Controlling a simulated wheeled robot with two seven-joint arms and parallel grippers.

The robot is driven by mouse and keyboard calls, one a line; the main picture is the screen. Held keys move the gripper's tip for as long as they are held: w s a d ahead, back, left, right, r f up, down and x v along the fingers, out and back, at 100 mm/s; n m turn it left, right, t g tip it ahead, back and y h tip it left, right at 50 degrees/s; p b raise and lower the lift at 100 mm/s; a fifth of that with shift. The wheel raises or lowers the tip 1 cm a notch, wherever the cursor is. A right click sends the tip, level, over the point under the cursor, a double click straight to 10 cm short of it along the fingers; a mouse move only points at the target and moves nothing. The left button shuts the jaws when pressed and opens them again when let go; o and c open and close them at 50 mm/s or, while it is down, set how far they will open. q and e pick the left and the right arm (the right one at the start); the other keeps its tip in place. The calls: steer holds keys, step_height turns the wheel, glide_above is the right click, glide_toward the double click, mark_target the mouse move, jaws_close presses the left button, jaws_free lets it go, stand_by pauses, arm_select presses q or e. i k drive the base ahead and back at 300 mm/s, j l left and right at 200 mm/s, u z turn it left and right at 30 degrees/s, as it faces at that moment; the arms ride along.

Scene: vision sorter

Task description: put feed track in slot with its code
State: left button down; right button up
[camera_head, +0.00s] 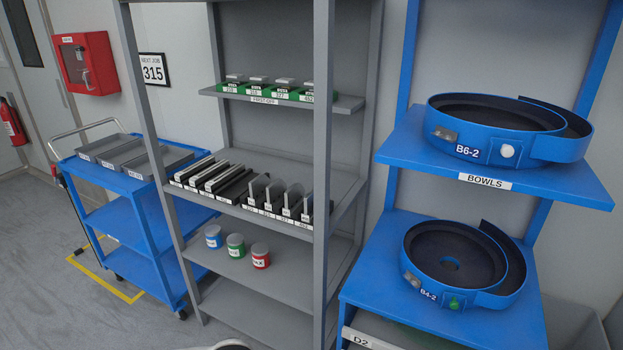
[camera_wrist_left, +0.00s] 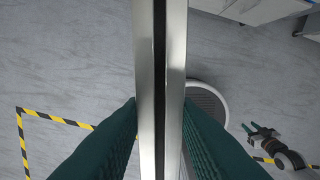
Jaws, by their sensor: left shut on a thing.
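In the left wrist view, my left gripper (camera_wrist_left: 160,130) has its green fingers shut on a long, straight silver feed track (camera_wrist_left: 174,60) with a dark groove down its middle. The track runs across the whole height of that view. The head view shows neither gripper nor the held track. There, several silver bars (camera_head: 207,178) lie in a row on the middle shelf (camera_head: 262,225) of the grey rack, with small code labels along its front edge. My right gripper (camera_wrist_left: 262,131) shows small at the right of the wrist view; its jaw opening is unclear.
Upright dark plates (camera_head: 275,196) stand right of the bars. Three cans (camera_head: 235,245) stand below; green-based parts (camera_head: 258,90) above. A blue cart (camera_head: 105,180) with grey trays is left; a blue stand with bowls (camera_head: 500,125) is right.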

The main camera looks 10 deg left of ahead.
mark_target(243, 186)
steer(key=i+j+z, duration=0.3)
steer(key=j, duration=0.45)
steer(key=i+j+z, duration=0.1)
steer(key=j+z, duration=0.2)
steer(key=j, duration=0.5)
steer(key=j+z, duration=0.3)
steer(key=j, duration=0.5)
